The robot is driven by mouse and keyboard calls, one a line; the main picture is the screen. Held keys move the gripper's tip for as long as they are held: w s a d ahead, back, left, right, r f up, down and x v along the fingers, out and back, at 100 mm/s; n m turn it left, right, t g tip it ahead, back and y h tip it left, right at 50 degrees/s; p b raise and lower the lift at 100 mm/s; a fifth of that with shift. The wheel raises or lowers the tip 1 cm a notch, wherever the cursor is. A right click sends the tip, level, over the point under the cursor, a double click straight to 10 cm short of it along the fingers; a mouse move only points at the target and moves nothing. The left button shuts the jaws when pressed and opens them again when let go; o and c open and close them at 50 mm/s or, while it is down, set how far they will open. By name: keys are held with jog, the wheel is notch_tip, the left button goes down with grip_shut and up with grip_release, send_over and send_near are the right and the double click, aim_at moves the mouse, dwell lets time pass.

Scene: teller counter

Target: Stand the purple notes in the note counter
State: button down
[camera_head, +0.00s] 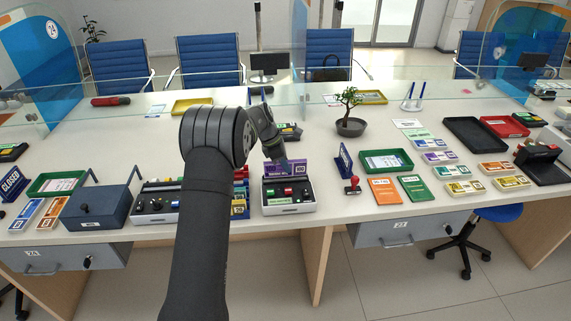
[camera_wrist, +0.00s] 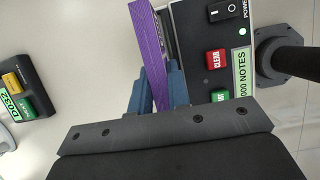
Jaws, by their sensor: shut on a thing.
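The purple notes (camera_head: 275,169) are a banded stack held on edge, with a white number label showing in the head view. My gripper (camera_head: 283,163) is shut on them. In the wrist view the purple notes (camera_wrist: 150,52) stand between my two blue fingers (camera_wrist: 157,92). The note counter (camera_head: 289,208) is a black and light-grey machine with red and green buttons. The purple notes are at its back top edge. In the wrist view the note counter (camera_wrist: 204,60) lies just right of the notes. I cannot tell how deep they sit in its slot.
A second black machine (camera_head: 155,216) stands left, beside a blue-grey box (camera_head: 98,209). A small blue sign (camera_head: 344,160) and a red-handled stamp (camera_head: 352,186) stand right of the note counter. A potted bonsai (camera_head: 350,127) is behind. Trays and note stacks fill the right.

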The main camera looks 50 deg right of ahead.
jog(key=shift+f, duration=0.2)
dwell(0.3)
jog(key=shift+f, duration=0.9)
jog(key=c, duration=1.3)
grip_release()
jog(key=shift+r, duration=0.15)
jog(key=shift+r, duration=3.4)
